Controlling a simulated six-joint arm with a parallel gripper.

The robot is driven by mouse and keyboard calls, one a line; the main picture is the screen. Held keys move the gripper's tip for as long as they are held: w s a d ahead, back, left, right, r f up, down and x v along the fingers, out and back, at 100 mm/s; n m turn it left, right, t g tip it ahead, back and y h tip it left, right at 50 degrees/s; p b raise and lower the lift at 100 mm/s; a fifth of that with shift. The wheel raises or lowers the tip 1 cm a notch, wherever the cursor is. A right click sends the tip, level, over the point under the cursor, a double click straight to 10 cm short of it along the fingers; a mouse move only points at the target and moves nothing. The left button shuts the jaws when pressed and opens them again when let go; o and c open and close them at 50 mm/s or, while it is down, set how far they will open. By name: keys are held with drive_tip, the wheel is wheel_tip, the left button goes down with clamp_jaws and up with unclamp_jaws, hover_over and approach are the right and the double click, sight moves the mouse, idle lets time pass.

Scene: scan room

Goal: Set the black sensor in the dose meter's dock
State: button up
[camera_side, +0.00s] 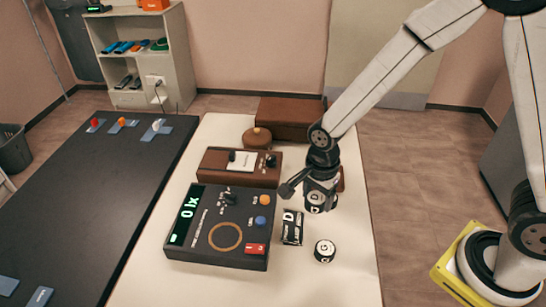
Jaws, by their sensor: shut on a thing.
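The dose meter (190,258) is a dark box with a lit green display reading "0 lx", and its dock appears as an orange ring (225,236) on the top face. The ring has nothing in it. My gripper (318,190) points down, to the right of the meter and beyond its near edge. It is shut on a small black round piece with white D labels, which looks like the black sensor (316,205). The sensor appears held above the white table; the fingertips are hard to make out.
A black packet marked D (291,228) and a black-and-white round piece marked G (325,251) lie right of the meter. A brown device (215,165), a round brown pot (257,137) and a brown case (290,117) stand behind. The white table's front (325,285) is clear.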

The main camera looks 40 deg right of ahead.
drive_tip(key=s+a+r, duration=0.2)
drive_tip(key=a+r, duration=0.4)
drive_tip(key=a, duration=0.6)
drive_tip(key=shift+s+a+r+n, duration=0.15)
drive_tip(key=shift+s+a+n, duration=0.05)
drive_tip(key=shift+n, duration=0.1)
hover_over(226, 235)
drive_tip(key=s, duration=0.1)
drive_tip(key=f, duration=0.8)
drive_tip(key=shift+s+d+f, duration=0.2)
drive_tip(key=shift+d+f, duration=0.05)
drive_tip(key=shift+d, duration=0.1)
drive_tip(key=shift+w+a+f, duration=0.2)
drive_tip(key=shift+w+f, duration=0.2)
drive_tip(key=shift+f, duration=0.05)
drive_tip(key=shift+w+a+f, duration=0.15)
drive_tip(key=shift+w+f, duration=0.1)
drive_tip(key=shift+f, duration=1.6)
drive_tip(key=shift+f, duration=0.15)
